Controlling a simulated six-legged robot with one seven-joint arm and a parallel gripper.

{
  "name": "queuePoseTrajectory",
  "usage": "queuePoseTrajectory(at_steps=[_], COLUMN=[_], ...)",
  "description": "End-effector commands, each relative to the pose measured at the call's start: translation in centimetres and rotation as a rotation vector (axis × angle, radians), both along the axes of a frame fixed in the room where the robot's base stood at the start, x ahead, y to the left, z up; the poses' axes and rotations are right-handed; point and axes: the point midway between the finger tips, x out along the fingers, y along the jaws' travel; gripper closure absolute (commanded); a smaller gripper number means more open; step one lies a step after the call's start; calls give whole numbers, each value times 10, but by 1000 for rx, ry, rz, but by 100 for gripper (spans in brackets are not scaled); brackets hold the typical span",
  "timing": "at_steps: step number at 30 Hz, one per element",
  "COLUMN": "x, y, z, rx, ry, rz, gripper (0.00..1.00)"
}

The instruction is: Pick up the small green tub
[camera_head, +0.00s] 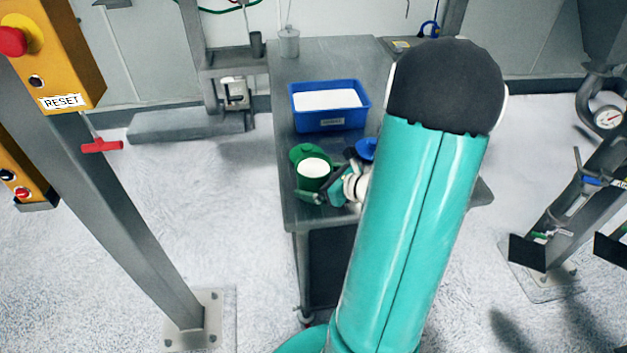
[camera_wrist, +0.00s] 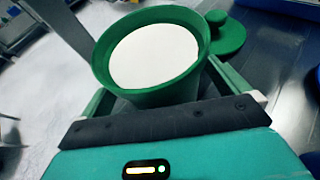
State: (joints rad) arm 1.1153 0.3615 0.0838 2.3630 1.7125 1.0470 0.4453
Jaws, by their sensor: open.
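The small green tub (camera_head: 311,186) stands upright on the grey table, filled near the brim with white material. In the wrist view the tub (camera_wrist: 152,98) is large, just ahead of my gripper. My gripper (camera_wrist: 160,85) is open, with one finger along the left of the tub and the other along its right. In the head view my gripper (camera_head: 319,180) reaches in from the right at the tub. Whether the fingers touch the wall cannot be told. A green lid with a knob (camera_wrist: 228,38) lies just behind the tub.
A blue bin (camera_head: 330,120) holding white material stands farther back on the grey table (camera_head: 330,60). A round blue object (camera_head: 367,148) sits right of the tub, partly hidden by my arm. The table's left edge is close to the tub. A post with a RESET box (camera_head: 60,100) stands left.

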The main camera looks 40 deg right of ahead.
Motion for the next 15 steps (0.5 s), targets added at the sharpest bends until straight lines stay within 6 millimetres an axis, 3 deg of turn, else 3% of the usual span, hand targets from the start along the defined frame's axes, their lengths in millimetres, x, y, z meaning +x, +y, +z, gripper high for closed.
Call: queuePoseTrajectory(at_steps=[5, 12, 15], x=[-1, -1, -1], y=[0, 0, -1], z=[0, 0, 1], rx=[-1, -1, -1], ry=[1, 1, -1], rz=[-1, -1, -1], gripper=[2, 49, 53])
